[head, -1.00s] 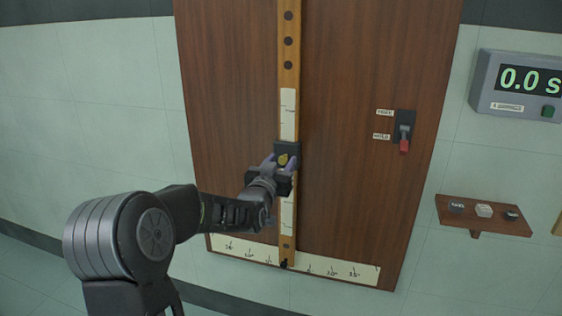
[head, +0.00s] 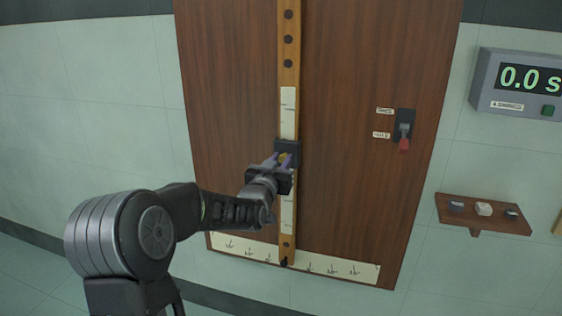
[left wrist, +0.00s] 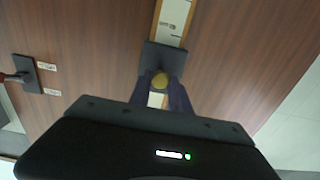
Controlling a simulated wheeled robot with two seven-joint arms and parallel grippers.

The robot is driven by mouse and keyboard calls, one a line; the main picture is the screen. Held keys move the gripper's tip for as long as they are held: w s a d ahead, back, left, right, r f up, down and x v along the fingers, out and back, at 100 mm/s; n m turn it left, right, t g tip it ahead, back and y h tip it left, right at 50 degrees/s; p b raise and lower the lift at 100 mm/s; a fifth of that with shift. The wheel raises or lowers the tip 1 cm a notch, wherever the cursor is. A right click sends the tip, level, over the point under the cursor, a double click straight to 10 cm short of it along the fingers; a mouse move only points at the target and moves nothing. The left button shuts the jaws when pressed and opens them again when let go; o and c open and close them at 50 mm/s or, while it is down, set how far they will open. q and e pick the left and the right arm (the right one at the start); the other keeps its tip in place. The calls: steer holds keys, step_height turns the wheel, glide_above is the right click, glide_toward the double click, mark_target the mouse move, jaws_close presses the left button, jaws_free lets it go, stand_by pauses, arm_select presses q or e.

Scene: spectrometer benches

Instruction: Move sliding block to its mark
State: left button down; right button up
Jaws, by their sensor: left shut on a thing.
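The sliding block (head: 287,149) is a dark block around the upright wooden bar (head: 289,75) on the brown panel. It has a small yellow knob (left wrist: 160,80) on its front. My left gripper (head: 283,162) is in front of the block, with its two purple fingers shut on the knob from both sides. The left wrist view also shows the block (left wrist: 164,56) just beyond the fingertips. A pale scale strip (head: 288,110) runs along the bar above and below the block; its mark cannot be read clearly. My right gripper is not in view.
A red-handled switch (head: 404,135) sits on the panel right of the bar. A timer box (head: 520,85) reading 0.0 s and a small wooden shelf (head: 483,218) with small blocks are on the wall at right. A horizontal scale (head: 335,267) runs along the panel's bottom.

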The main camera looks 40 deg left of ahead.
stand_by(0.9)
arm_select(q)
step_height(320, 180, up, 10)
steer(key=p, duration=0.2)
steer(key=shift+r+p, duration=0.1)
steer(key=shift+p, duration=0.25)
steer(key=c, duration=1.2)
jaws_free()
steer(key=shift+c, duration=0.2)
steer(key=b+v, duration=0.1)
steer(key=v, duration=0.6)
steer(key=shift+s+d, duration=0.15)
steer(key=shift+s, duration=0.25)
